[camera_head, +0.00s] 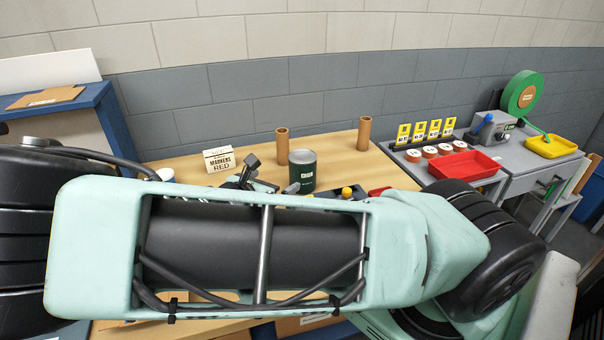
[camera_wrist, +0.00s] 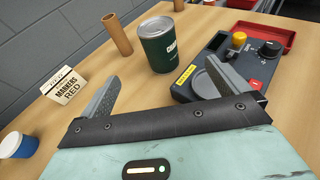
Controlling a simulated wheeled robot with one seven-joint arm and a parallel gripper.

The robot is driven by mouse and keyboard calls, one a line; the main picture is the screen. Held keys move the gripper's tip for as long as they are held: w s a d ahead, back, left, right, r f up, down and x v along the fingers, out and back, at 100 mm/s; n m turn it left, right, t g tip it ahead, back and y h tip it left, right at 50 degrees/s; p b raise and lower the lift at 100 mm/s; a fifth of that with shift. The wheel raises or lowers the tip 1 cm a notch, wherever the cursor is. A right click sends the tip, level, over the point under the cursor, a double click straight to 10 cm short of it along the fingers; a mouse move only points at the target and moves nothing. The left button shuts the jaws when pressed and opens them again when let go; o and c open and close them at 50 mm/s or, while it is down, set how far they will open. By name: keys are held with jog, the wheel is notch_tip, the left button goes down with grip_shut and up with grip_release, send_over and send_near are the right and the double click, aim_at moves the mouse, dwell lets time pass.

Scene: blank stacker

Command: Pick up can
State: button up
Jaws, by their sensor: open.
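A dark green can (camera_head: 302,172) with a silver top and a pale label stands upright on the wooden table (camera_head: 375,172). In the wrist view the can (camera_wrist: 160,46) stands just beyond my gripper (camera_wrist: 160,82), a little above the middle. My gripper is open and empty, its two grey fingers spread apart and pointing toward the can. The can appears apart from both fingers. In the head view my arm covers much of the table front, and part of my gripper (camera_head: 265,184) shows near the can's left side.
A red-marker box (camera_wrist: 66,87) and blue cup (camera_wrist: 18,145) stand left of the can. A brown tube (camera_wrist: 117,35) stands behind it. A control box (camera_wrist: 235,62) with a yellow button is close on the right. A red tray (camera_wrist: 262,34) lies behind that box.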

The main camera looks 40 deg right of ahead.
aim_at(296, 167)
jog(key=p+x, duration=0.1)
jog(key=x, duration=0.3)
jog(key=p+x, duration=0.1)
jog(key=x, duration=0.2)
jog(key=p+x, duration=0.1)
jog(key=x, duration=0.3)
jog(key=shift+w+d+r, duration=0.15)
jog(key=shift+w+d, duration=0.1)
jog(key=shift+d, duration=0.15)
jog(key=p+x, duration=0.2)
jog(key=x, duration=0.3)
jog(key=shift+w+a+p, duration=0.1)
jog(key=shift+p, duration=0.2)
jog(key=shift+w+d+f, duration=0.1)
jog(key=shift+d+f, duration=0.2)
jog(key=shift+r, duration=0.1)
jog(key=c, duration=1.4)
